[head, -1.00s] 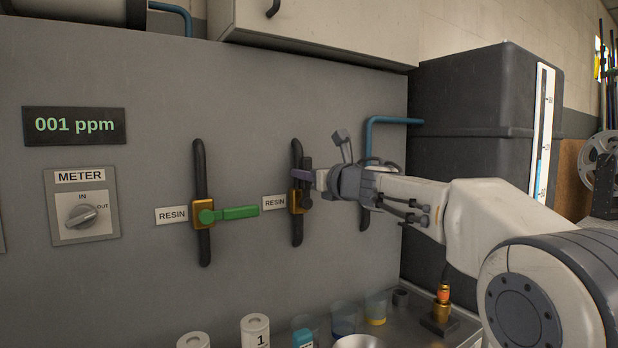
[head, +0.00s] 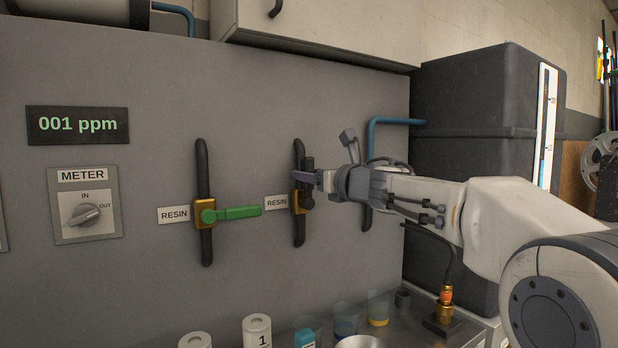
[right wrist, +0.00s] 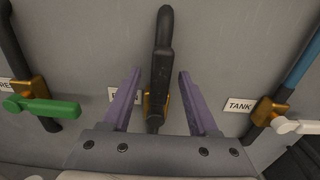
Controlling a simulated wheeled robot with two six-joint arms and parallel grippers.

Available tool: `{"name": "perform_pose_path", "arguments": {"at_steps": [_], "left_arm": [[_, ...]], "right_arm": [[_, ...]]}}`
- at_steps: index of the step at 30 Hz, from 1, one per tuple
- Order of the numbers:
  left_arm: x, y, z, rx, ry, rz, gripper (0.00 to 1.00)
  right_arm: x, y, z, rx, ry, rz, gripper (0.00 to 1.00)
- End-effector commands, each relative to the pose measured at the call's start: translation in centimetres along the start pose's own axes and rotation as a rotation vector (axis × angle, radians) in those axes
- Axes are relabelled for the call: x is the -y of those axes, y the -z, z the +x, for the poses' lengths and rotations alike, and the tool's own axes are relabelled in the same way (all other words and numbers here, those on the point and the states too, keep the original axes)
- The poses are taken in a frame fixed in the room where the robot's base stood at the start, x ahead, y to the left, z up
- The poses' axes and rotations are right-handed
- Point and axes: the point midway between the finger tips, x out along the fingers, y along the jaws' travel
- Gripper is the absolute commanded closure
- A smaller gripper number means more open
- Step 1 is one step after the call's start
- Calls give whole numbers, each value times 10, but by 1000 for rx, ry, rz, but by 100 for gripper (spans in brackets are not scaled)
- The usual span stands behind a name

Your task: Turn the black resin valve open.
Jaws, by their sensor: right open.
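The black resin valve has a black handle (head: 308,185) on a brass body (head: 296,201), set on a dark vertical pipe beside a RESIN label. The handle stands upright, along the pipe. My right gripper (head: 304,175) is at this valve, coming from the right. In the right wrist view, its purple fingers (right wrist: 160,76) are open, one on each side of the black handle (right wrist: 158,78), with gaps showing on both sides. The fingers partly cover the brass body and the label. My left gripper is not in view.
A green-handled RESIN valve (head: 230,213) is to the left, its handle horizontal. A white-handled TANK valve (right wrist: 285,123) is to the right in the right wrist view. The display (head: 78,125) reads 001 ppm. Cups and containers stand on the tray (head: 410,329) below.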

Motion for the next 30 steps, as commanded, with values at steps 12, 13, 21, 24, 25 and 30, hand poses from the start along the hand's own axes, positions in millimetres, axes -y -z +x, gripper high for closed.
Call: {"name": "perform_pose_path", "arguments": {"at_steps": [12, 13, 21, 24, 25, 30], "left_arm": [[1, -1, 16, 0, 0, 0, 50], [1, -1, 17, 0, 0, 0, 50], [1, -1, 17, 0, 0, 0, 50], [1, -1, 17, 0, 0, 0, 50], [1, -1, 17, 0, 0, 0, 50], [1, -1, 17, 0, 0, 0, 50]], "right_arm": [[1, 2, -77, -1, 1, -1, 40], [1, 1, -80, 0, 1, -1, 40], [0, 1, -88, -1, -1, -1, 40], [0, 1, -88, -1, -1, -1, 40], [0, 1, -88, -1, -1, 0, 40], [-3, 11, -88, -3, 35, 154, 40]]}}
